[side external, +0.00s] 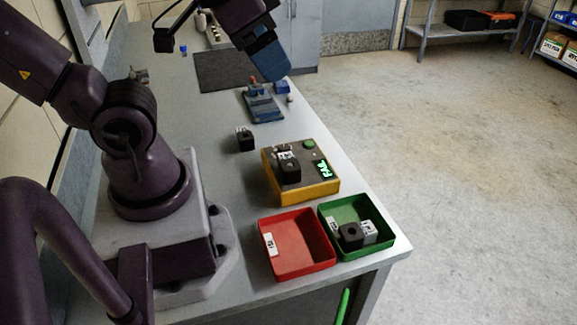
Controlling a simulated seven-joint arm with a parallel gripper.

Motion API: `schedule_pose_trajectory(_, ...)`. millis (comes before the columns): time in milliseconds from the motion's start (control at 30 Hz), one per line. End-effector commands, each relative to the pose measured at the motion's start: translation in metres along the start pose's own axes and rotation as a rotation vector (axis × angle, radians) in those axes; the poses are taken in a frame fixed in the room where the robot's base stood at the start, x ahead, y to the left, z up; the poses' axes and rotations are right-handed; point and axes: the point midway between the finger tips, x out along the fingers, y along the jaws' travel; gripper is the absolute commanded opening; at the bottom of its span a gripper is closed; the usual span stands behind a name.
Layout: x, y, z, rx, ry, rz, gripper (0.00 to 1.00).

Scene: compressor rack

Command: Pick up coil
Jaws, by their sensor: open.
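A small black coil (245,140) with a pale label stands on the bench, left of the yellow tester. Another black coil (290,167) sits on top of the yellow tester (323,188). A third coil (351,233) lies in the green bin (384,247), near a white label. My gripper (270,66), blue at its end, hangs over the far part of the bench, above and beyond all three coils. It is open and I see nothing held in it. Its fingertips are too small to make out clearly.
An empty red bin (298,268) stands left of the green bin at the near bench end. The tester has a green button (310,144) and a lit green display (323,169). A blue fixture (262,104) and a dark mat (222,72) lie farther back. Clear bench surrounds the loose coil.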

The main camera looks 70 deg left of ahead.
Motion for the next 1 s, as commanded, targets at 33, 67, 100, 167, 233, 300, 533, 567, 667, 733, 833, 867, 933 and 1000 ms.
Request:
schedule_pose_trajectory(33, 0.000, 0.000, 0.000, 0.000, 0.000, 0.000, 0.74)
schedule_pose_trajectory(67, 0.000, 0.000, 0.000, 0.000, 0.000, 0.000, 0.74)
schedule_pose_trajectory(100, 0.000, 0.000, 0.000, 0.000, 0.000, 0.000, 0.74)
schedule_pose_trajectory(167, 0.000, 0.000, 0.000, -0.001, 0.000, 0.000, 0.74)
schedule_pose_trajectory(233, 0.002, -0.003, 0.000, -0.014, -0.008, -0.008, 0.74)
schedule_pose_trajectory(300, 0.010, -0.009, 0.002, -0.039, -0.049, -0.022, 0.74)
schedule_pose_trajectory(533, 0.064, -0.043, 0.007, -0.034, -0.298, -0.065, 0.74)
schedule_pose_trajectory(567, 0.072, -0.048, 0.008, 0.011, -0.332, -0.057, 0.74)
schedule_pose_trajectory(667, 0.102, -0.065, 0.013, 0.212, -0.429, 0.001, 0.74)
schedule_pose_trajectory(733, 0.121, -0.075, 0.018, 0.382, -0.474, 0.064, 0.74)
schedule_pose_trajectory(833, 0.145, -0.086, 0.023, 0.632, -0.504, 0.165, 0.74)
schedule_pose_trajectory(867, 0.151, -0.088, 0.025, 0.710, -0.505, 0.196, 0.74)
schedule_pose_trajectory(933, 0.163, -0.092, 0.027, 0.894, -0.497, 0.263, 0.74)
schedule_pose_trajectory(1000, 0.172, -0.095, 0.026, 1.074, -0.474, 0.315, 0.74)
